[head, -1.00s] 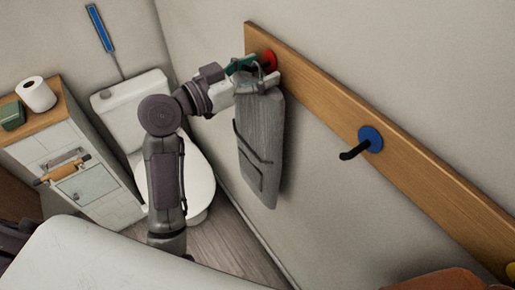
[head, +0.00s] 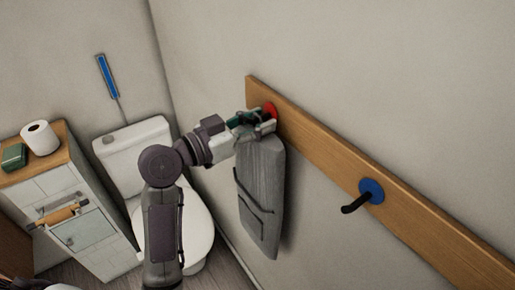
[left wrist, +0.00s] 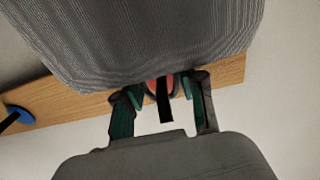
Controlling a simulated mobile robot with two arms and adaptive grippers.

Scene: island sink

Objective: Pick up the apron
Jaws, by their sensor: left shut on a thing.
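The grey apron (head: 262,195) hangs against the wall below the red hook (head: 270,110) on the wooden board. In the left wrist view the apron (left wrist: 140,40) fills the top, and the red hook (left wrist: 160,86) shows between my fingers. My left gripper (head: 256,124) is at the top of the apron, right by the red hook. It is shut on the apron, its fingers (left wrist: 160,98) on either side of the dark strap or hook part. I cannot tell whether the apron is off the hook.
The wooden board (head: 415,214) runs along the wall and carries a blue hook (head: 371,191) to the right. A toilet (head: 198,225) and a cabinet (head: 95,238) with a paper roll (head: 40,138) stand at the left.

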